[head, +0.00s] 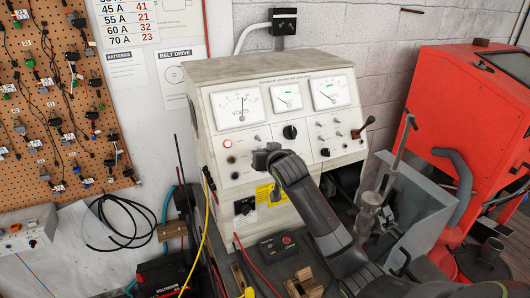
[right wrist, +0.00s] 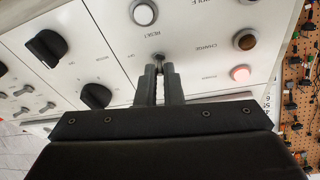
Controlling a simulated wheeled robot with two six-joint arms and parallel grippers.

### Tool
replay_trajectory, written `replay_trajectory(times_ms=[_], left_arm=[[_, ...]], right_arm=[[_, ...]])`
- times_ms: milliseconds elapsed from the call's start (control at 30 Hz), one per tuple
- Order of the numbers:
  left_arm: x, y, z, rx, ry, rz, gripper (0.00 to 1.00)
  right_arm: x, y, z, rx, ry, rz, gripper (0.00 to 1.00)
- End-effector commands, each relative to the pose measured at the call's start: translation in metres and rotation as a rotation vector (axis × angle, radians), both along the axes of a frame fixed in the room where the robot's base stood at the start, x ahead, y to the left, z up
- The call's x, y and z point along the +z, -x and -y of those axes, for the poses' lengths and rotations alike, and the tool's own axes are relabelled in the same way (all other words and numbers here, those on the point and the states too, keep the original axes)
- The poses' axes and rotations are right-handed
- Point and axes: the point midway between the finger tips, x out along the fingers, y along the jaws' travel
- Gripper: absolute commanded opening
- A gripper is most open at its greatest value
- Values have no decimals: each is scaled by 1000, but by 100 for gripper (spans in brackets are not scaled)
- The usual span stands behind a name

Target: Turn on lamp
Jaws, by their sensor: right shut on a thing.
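The test bench (head: 275,130) is a cream cabinet with meters, knobs, switches and small round lamps on its sloped front. A red lamp (head: 227,143) glows at the panel's left; it also shows lit, pinkish red, in the right wrist view (right wrist: 240,73). A dark amber lamp labelled CHARGE (right wrist: 245,40) is beside it and looks unlit. My right gripper (head: 266,157) is at the panel's lower left part. In the right wrist view, its fingers (right wrist: 160,84) are shut on a small metal toggle switch (right wrist: 158,60), whose base is partly hidden. My left gripper is not in view.
Black knobs (right wrist: 46,47) and a white RESET button (right wrist: 144,12) are near the right gripper. Yellow and red cables hang by the bench's left side. A red machine (head: 465,130) stands at right; a pegboard (head: 60,100) hangs at left.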

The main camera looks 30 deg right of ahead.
Motion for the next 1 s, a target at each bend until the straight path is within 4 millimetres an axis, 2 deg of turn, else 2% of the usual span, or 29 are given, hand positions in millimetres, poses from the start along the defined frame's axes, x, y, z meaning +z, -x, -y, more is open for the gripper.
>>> replay_trajectory(times_ms=[400, 967, 1000], left_arm=[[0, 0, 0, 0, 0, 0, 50], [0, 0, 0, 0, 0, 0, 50], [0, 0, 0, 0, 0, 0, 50]], right_arm=[[7, -5, 1, -1, -11, -189, 0], [8, -6, 1, -1, -13, -217, 0], [8, -6, 1, -1, -12, -216, 12]])
